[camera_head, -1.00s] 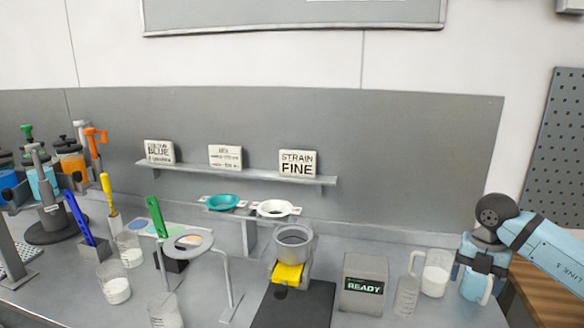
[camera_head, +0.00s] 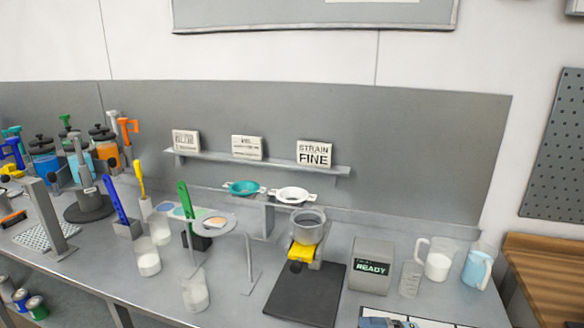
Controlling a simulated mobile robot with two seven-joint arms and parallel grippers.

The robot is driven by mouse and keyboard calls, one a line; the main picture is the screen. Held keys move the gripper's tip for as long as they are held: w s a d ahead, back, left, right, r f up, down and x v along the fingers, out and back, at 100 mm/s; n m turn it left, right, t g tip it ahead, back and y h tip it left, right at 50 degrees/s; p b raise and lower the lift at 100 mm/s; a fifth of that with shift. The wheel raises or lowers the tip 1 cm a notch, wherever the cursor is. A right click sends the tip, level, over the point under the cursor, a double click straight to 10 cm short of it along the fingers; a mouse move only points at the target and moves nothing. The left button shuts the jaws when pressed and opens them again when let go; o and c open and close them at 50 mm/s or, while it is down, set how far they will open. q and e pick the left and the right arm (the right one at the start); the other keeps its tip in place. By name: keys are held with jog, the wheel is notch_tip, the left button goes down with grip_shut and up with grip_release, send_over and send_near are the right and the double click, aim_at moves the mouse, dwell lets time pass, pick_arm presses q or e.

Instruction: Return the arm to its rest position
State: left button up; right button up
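Neither of my grippers shows in the head view, so I cannot see whether they are open or shut. A small part of something with blue and dark pieces, possibly my own arm, shows at the bottom edge right of centre. A clear jug with light blue liquid (camera_head: 476,269) stands upright on the grey bench (camera_head: 347,316) at its right end. Nothing touches its handle. A jug with white contents (camera_head: 437,264) stands just left of it.
A small measuring cup (camera_head: 410,279) and a READY box (camera_head: 371,264) stand left of the jugs. Several tools, beakers and lidded jars crowd the left. A wooden surface (camera_head: 545,268) lies at right.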

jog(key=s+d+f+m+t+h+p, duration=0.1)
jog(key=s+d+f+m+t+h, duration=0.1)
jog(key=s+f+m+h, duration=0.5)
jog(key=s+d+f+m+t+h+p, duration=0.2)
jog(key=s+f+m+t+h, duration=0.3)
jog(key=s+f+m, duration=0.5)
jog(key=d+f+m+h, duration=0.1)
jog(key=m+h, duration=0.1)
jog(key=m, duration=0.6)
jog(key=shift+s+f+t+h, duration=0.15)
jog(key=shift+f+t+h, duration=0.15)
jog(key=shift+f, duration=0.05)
